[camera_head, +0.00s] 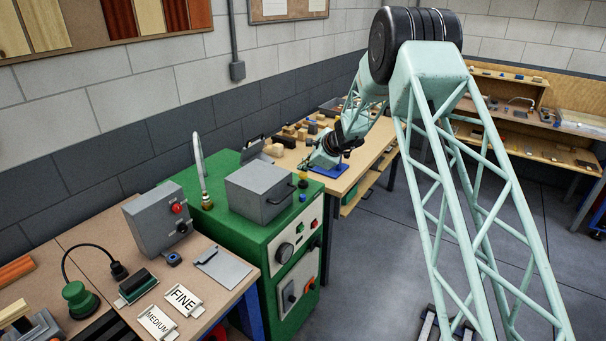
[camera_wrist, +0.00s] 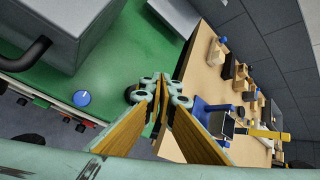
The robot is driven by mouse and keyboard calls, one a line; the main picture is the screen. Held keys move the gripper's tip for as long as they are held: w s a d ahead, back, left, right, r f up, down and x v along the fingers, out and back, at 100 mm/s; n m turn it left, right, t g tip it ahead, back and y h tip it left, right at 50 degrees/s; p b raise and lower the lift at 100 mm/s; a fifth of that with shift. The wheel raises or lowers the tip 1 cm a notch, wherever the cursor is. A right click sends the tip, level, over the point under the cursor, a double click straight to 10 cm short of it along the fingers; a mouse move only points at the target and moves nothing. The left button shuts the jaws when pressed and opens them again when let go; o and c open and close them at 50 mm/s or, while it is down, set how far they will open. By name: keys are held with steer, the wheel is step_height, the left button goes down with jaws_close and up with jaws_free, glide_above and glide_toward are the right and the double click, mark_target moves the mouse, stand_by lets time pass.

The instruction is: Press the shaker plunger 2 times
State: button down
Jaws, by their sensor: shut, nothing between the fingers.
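I cannot tell for sure which thing is the shaker or its plunger. A small yellow and dark piece (camera_head: 303,179) shows at the far right corner of the green machine (camera_head: 232,222) in the head view; fingers may hide it in the wrist view. A round blue knob (camera_wrist: 82,98) sits near the machine's edge. A blue stand (camera_head: 330,168) is on the wooden bench, and it also shows in the wrist view (camera_wrist: 203,108). My gripper (camera_wrist: 160,84) is shut and empty, its fingers meeting over the machine's corner. Contact cannot be seen.
A grey lidded box (camera_head: 260,192) with a black handle stands on the green machine. Several small blocks (camera_wrist: 240,82) and a yellow-handled tool (camera_wrist: 265,134) lie on the bench beyond. A grey control box (camera_head: 155,222) stands at the left. The floor (camera_head: 365,260) in front is open.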

mark_target(303, 174)
steer(key=shift+r, duration=0.3)
steer(key=shift+r+p, duration=1.55)
steer(key=shift+r, duration=0.85)
steer(key=shift+s, duration=0.1)
stand_by(0.8)
